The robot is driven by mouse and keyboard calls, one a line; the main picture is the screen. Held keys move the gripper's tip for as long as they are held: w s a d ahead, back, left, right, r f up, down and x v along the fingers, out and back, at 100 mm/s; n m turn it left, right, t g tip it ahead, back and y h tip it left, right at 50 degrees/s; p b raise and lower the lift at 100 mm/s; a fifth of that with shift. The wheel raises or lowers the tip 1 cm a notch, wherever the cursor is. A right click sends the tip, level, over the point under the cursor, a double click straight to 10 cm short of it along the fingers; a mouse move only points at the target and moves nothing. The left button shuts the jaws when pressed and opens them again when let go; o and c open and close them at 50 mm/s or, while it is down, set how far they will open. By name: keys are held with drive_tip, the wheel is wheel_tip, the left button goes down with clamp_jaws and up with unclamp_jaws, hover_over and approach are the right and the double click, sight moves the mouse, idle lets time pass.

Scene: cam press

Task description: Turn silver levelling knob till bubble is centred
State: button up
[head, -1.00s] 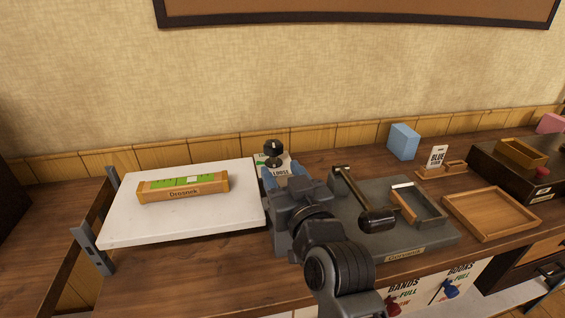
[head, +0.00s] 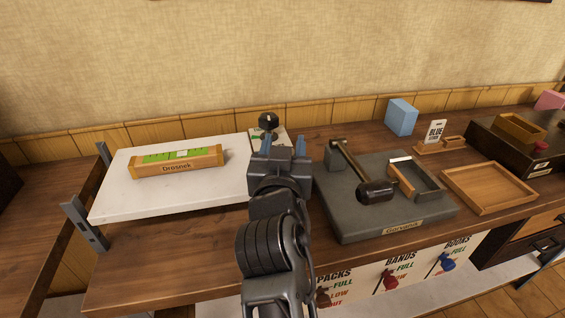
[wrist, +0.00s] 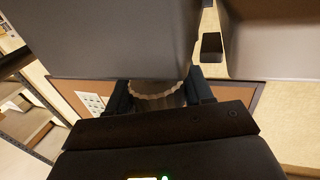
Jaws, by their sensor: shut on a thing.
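A wooden level marked "Drasnek" (head: 176,169) lies on a white slab (head: 125,205). Its pale bubble (head: 182,154) shows near the middle of the green vial, perhaps slightly right; its exact centring is too small to judge. My gripper (head: 276,146) is at the slab's right edge, its two fingers pointing away from the head camera. In the wrist view, a silver knob with a scalloped rim (wrist: 158,91) sits between my gripper's fingers (wrist: 160,97), which are shut on it. A large grey surface hides much of the knob there. The silver knob is hidden in the head view.
A black knob (head: 268,122) stands by a partly hidden card just behind my gripper. To the right are a dark grey press base (head: 345,222) with a black-ended lever (head: 374,190), and a wooden tray (head: 490,207). A blue block (head: 401,117) stands at the back.

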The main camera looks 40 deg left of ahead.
drive_tip(key=shift+d+f+m+t+h+b, duration=0.15)
drive_tip(key=shift+m+t+h+b, duration=0.55)
drive_tip(key=shift+b, duration=1.25)
drive_tip(key=shift+f+m+t+h+b, duration=0.2)
drive_tip(key=shift+m+h+b, duration=0.3)
drive_tip(key=shift+h+b, duration=1)
drive_tip(key=b, duration=0.2)
drive_tip(key=m+h+b, duration=0.1)
drive_tip(key=b, duration=0.1)
drive_tip(key=shift+w+d+r+m+t+b, duration=0.15)
drive_tip(key=shift+m+t+b, duration=0.15)
drive_tip(key=shift+d+r+m+h+b, duration=0.1)
drive_tip(key=shift+r+m+h+b, duration=0.25)
drive_tip(key=shift+h+b, duration=0.45)
drive_tip(key=shift+f, duration=0.1)
drive_tip(key=o, duration=1)
drive_tip(key=shift+c, duration=0.2)
drive_tip(key=s+d, duration=0.1)
drive_tip(key=s, duration=0.6)
drive_tip(key=shift+s, duration=0.35)
drive_tip(key=shift+f, duration=0.1)
